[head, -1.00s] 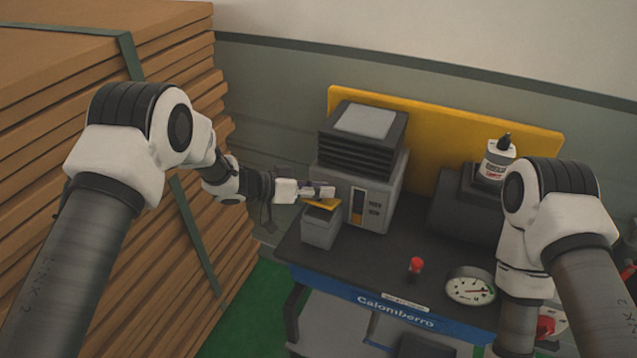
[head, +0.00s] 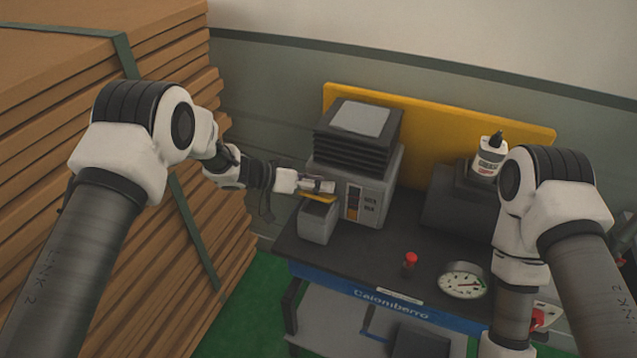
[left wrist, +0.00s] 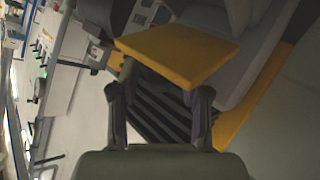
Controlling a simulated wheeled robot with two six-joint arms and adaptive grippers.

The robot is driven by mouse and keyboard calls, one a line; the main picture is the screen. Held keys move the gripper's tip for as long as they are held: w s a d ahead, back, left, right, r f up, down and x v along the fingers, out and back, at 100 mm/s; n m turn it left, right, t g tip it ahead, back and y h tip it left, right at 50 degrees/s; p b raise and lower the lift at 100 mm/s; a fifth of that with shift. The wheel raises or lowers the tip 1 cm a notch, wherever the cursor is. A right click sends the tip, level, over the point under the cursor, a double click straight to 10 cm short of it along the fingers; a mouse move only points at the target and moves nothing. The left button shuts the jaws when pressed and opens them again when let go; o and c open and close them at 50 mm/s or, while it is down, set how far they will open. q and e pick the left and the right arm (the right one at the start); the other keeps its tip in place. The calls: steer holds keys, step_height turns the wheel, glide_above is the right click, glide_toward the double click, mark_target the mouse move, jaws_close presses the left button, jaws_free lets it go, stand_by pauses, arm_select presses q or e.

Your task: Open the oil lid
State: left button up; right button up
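The small grey oil box (head: 317,226) stands at the left end of the dark table. Its yellow lid (head: 320,198) shows as a thin tilted strip at the top rear of the box, with the grey top of the box visible below it. My left gripper (head: 322,186) is just above and behind the lid. In the left wrist view the lid (left wrist: 180,54) is a flat yellow plate beyond the fingertips. The left fingers (left wrist: 160,100) are spread apart with nothing gripped between them. Whether they touch the lid I cannot tell. My right gripper is out of view.
A grey machine (head: 372,165) stands right beside the box. A red knob (head: 411,259) and a round gauge (head: 463,281) are on the table's front right. A white bottle (head: 489,160) stands on a dark unit. Stacked brown boards (head: 130,150) fill the left.

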arm_select(q)
steer(key=v, duration=1.2)
